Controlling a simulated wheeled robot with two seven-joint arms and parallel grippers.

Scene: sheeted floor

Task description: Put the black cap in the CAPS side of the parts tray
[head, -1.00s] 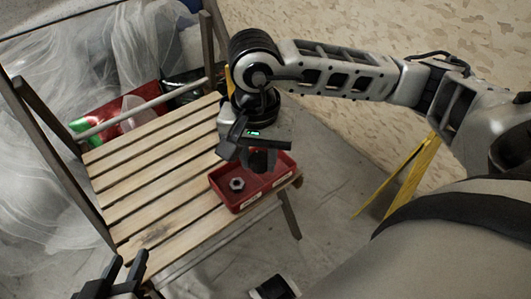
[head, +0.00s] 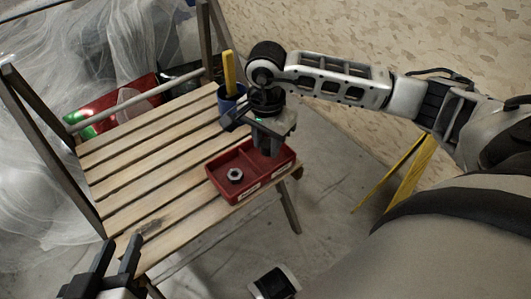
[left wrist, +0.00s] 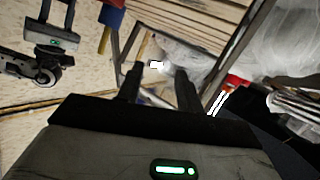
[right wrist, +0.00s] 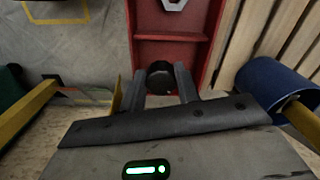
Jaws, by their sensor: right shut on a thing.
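The red parts tray (head: 213,184) sits on the slatted wooden surface near its front right corner; it also shows in the right wrist view (right wrist: 172,52). A divider splits it into two compartments, and a metal nut (head: 235,176) lies in the left one. Labels on its front are too small to read. My right gripper (head: 270,148) is over the right compartment, pointing down. It is shut on the black cap (right wrist: 160,76), which shows between its fingertips in the right wrist view. My left gripper (head: 116,256) is open and empty at the lower left, away from the tray.
A blue cup (head: 232,104) with a yellow-handled thing stands behind the tray, close to my right gripper. The slats (head: 150,160) left of the tray are clear. Wooden posts rise at the left and back. A yellow frame (head: 408,175) stands on the floor at the right.

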